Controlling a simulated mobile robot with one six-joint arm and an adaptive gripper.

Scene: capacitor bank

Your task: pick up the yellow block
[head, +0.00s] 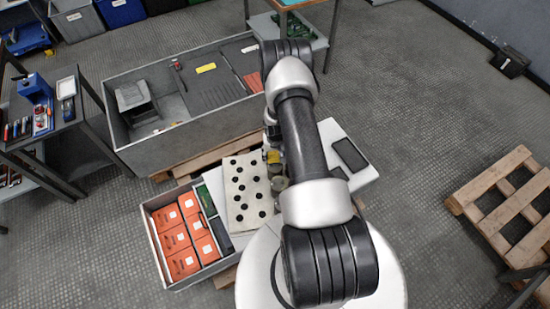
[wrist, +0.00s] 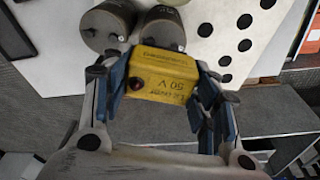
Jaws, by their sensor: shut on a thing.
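The yellow block (wrist: 160,76) is in the wrist view, a small box with dark print reading "50 V" and a dark red round spot at its left. My gripper (wrist: 162,82) is shut on it, with one blue-edged finger at each side. In the head view the yellow block (head: 273,157) shows as a small patch left of my arm. My arm hides most of the gripper there. I cannot tell whether the block touches the surface below it.
Two grey cylinders (wrist: 108,25) stand close beyond the block. A white board with black dots (head: 247,190) lies beside it. A crate of orange boxes (head: 160,237) is at the lower left, and a large grey bin (head: 165,140) stands behind. A pallet (head: 495,200) is at right.

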